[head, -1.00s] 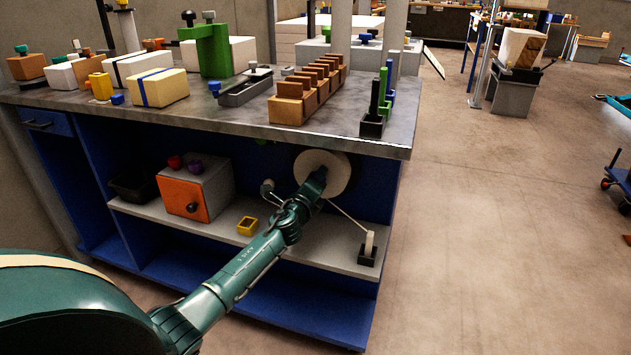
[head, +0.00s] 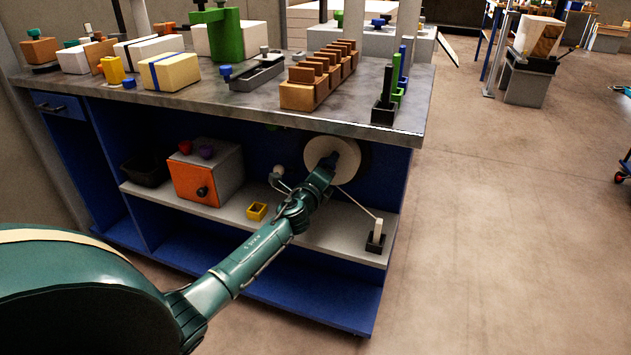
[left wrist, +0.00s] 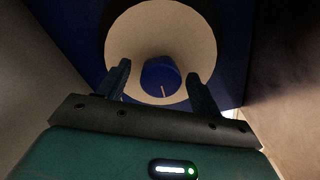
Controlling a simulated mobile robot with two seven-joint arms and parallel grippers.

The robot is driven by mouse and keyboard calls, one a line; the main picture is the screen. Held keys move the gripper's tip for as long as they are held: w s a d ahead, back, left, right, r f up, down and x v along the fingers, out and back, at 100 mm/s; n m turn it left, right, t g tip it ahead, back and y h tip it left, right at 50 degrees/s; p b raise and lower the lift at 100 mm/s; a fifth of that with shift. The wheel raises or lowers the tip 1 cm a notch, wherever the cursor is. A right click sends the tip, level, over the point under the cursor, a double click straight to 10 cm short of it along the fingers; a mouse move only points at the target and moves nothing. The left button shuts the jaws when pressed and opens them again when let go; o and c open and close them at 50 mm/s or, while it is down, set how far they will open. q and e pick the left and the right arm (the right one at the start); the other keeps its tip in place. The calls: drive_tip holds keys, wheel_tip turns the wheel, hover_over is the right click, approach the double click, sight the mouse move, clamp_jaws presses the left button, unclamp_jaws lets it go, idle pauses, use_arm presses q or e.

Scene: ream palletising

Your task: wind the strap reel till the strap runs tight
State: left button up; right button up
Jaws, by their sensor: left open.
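The strap reel (head: 345,149) is a cream disc under the right end of the bench top. A thin pale strap (head: 356,203) runs from it down right to a small white block (head: 378,228) in a black base; it looks straight. My left gripper (head: 328,161) is at the reel's face, its fingers hard to make out in the head view. In the left wrist view the open fingers (left wrist: 160,85) stand on either side of the reel's blue hub (left wrist: 158,74), with visible gaps; the cream disc (left wrist: 126,38) lies behind. My right gripper is not in view.
The bench top (head: 330,112) overhangs the reel and carries boxes and a brown slotted rack (head: 301,96). On the shelf (head: 300,233) below are an orange-fronted box (head: 195,184) and a small yellow bin (head: 257,211).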

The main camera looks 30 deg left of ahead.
use_arm(q)
drive_tip(key=p+v, duration=0.2)
drive_tip(key=v, duration=1)
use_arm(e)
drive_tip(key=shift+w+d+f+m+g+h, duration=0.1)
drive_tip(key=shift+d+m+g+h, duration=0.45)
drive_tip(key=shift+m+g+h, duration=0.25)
use_arm(q)
drive_tip(key=shift+s+r, duration=0.1)
drive_tip(key=shift+s, duration=0.05)
